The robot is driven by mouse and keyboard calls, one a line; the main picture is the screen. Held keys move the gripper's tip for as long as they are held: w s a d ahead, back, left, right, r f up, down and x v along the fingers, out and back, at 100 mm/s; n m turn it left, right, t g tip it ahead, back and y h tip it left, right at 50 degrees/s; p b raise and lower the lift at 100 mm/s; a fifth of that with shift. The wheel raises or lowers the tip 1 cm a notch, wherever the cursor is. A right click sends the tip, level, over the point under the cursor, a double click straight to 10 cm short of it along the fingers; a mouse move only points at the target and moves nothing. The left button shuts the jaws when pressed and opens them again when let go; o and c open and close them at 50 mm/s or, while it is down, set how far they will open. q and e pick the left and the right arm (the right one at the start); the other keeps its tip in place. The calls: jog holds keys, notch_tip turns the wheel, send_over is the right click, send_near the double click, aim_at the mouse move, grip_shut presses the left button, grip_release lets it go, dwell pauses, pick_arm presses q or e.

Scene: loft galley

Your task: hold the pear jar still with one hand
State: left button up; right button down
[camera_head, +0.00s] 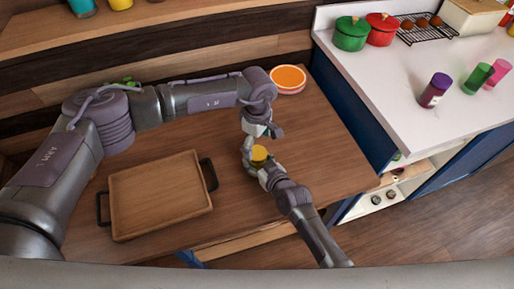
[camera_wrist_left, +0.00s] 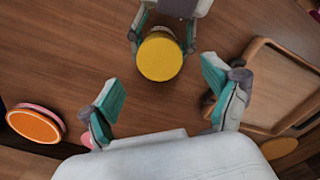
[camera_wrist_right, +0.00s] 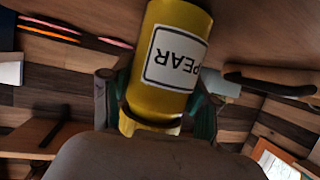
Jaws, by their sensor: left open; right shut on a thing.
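The pear jar is a yellow cylinder with a white "PEAR" label in the right wrist view (camera_wrist_right: 172,60). Its yellow lid shows in the left wrist view (camera_wrist_left: 160,57) and in the head view (camera_head: 259,153). The jar stands on the wooden counter (camera_head: 320,140). My right gripper (camera_head: 256,166) is shut on the jar, with one finger on each side of it; the fingers also show in the right wrist view (camera_wrist_right: 160,105). My left gripper (camera_wrist_left: 160,95) is open above the counter, close to the jar. Its fingers are apart and empty, pointing toward the lid.
A wooden tray with dark handles (camera_head: 160,195) lies left of the jar.

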pick_arm(q)
notch_tip(320, 180, up, 8)
jog(key=shift+r, duration=0.1)
pick_arm(e)
jog(key=shift+c, duration=1.1)
grip_release()
jog(key=shift+s, duration=0.1)
jog(key=v, duration=1.2)
jog(key=shift+d+f, duration=0.1)
